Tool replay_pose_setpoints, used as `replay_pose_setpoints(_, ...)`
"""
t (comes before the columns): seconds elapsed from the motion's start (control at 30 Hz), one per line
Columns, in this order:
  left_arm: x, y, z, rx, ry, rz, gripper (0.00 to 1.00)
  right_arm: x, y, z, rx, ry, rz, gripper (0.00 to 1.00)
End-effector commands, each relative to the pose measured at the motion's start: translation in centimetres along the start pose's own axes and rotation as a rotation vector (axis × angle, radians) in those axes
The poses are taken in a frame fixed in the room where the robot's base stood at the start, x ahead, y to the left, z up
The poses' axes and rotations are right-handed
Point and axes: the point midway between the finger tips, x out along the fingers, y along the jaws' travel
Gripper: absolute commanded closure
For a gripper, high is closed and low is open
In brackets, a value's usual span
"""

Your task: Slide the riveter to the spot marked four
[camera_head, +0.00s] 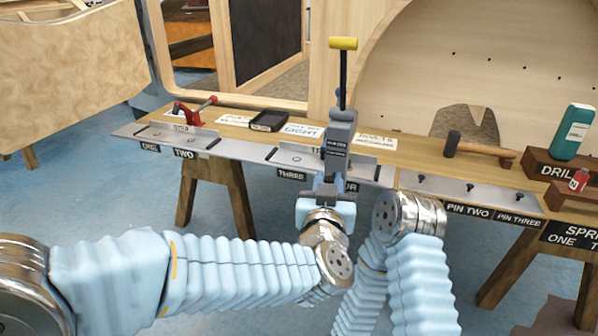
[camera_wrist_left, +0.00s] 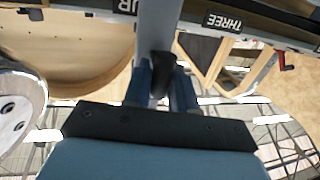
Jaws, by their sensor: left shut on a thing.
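The riveter (camera_head: 338,150) is a grey-blue upright tool with a black lever and a yellow grip, standing at the rail (camera_head: 240,149) on the bench front. My left gripper (camera_head: 325,190) is shut on its lower part; in the left wrist view the fingers (camera_wrist_left: 162,88) close around a dark piece below a grey upright. The riveter stands right of the THREE label (camera_head: 291,174). It hides part of the FOUR label (camera_head: 350,188), whose last letters show. Its exact seating on the rail is hidden. My right arm is right of it, but its gripper does not show.
ONE (camera_head: 149,148) and TWO (camera_head: 185,154) labels lie left along the rail. A red clamp-like tool (camera_head: 194,112) and black tray (camera_head: 269,121) are behind.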

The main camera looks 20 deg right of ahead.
Motion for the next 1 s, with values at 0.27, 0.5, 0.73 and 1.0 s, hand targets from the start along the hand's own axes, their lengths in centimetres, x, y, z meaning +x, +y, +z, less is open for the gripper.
replay_pose_setpoints(0.27, -0.3, 1.6, 0.0, 0.000, 0.001, 0.000, 1.00, -0.2, -0.2, 0.1, -0.002, -0.002, -0.002, 0.56)
replay_pose_setpoints(0.5, -0.3, 1.6, 0.0, 0.000, 0.001, 0.000, 1.00, -0.2, -0.2, 0.1, -0.002, -0.001, -0.002, 0.56)
replay_pose_setpoints(0.73, -0.3, 1.5, 0.0, -0.001, 0.001, 0.000, 0.54, -0.2, -0.2, 0.1, -0.002, -0.001, -0.002, 0.56)
replay_pose_setpoints(1.0, -0.4, 1.5, 0.0, -0.001, 0.001, 0.000, 0.54, -0.2, -0.2, 0.0, -0.002, -0.001, -0.002, 0.56)
